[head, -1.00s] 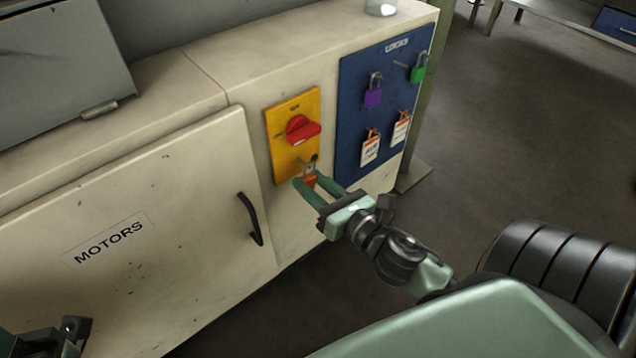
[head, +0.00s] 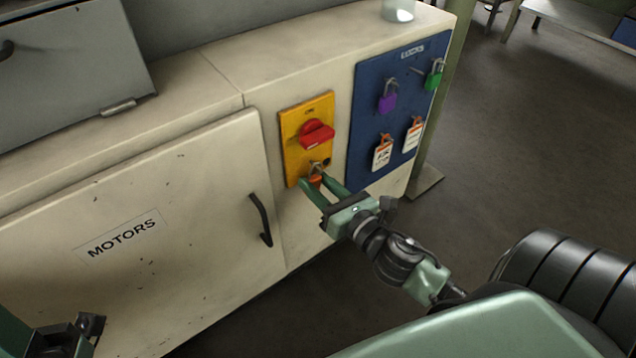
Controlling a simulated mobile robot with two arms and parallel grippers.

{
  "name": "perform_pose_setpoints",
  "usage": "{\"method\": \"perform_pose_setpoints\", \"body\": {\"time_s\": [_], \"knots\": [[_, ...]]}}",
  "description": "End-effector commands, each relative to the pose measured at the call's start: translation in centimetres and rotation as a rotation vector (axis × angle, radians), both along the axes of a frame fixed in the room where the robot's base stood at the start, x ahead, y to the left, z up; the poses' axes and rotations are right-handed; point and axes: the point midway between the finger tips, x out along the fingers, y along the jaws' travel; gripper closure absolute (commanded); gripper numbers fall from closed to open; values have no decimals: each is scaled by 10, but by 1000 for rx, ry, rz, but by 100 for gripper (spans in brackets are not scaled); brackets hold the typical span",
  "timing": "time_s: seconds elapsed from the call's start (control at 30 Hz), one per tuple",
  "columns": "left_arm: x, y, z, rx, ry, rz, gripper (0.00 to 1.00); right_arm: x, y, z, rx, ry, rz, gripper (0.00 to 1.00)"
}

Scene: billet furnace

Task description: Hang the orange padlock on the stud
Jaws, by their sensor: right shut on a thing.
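The orange padlock (head: 316,180) is between the fingers of my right gripper (head: 314,184), which is shut on it. Its shackle points up and is in front of the lower part of the yellow switch plate (head: 293,150), below the red knob (head: 317,134). I cannot tell whether the shackle touches the small metal parts there. A thin bare stud (head: 415,70) sticks out of the blue board (head: 361,120), left of the green padlock (head: 433,77). Part of my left gripper (head: 88,335) shows at the bottom left corner; its fingers are not clear.
A purple padlock (head: 387,102) and two white tags (head: 382,155) (head: 412,137) hang on the blue board. The cabinet door marked MOTORS (head: 180,215) has a black handle (head: 260,220). A pale container (head: 399,10) stands on the cabinet top.

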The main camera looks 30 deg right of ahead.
Motion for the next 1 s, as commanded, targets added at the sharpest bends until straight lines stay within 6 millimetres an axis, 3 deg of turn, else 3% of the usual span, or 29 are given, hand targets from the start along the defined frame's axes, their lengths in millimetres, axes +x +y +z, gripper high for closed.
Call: {"method": "perform_pose_setpoints", "body": {"time_s": [0.13, 0.17, 0.23, 0.63, 1.0], "knots": [[0, 0, 0, 1, -1, 0, 64, 0, 0, 0, 0, -1, 0, 100], [0, 0, 0, 0, -2, 0, 64, 0, 0, 0, 0, -1, 0, 61], [0, 0, 1, 1, -3, 0, 64, 0, 0, 0, 0, -1, 0, 41], [-1, 0, 4, 1, -15, 0, 64, -5, 0, 0, 1, 1, -1, 41], [-3, 1, 0, -2, 4, -1, 64, -63, -6, 2, 4, 3, -4, 41]]}}
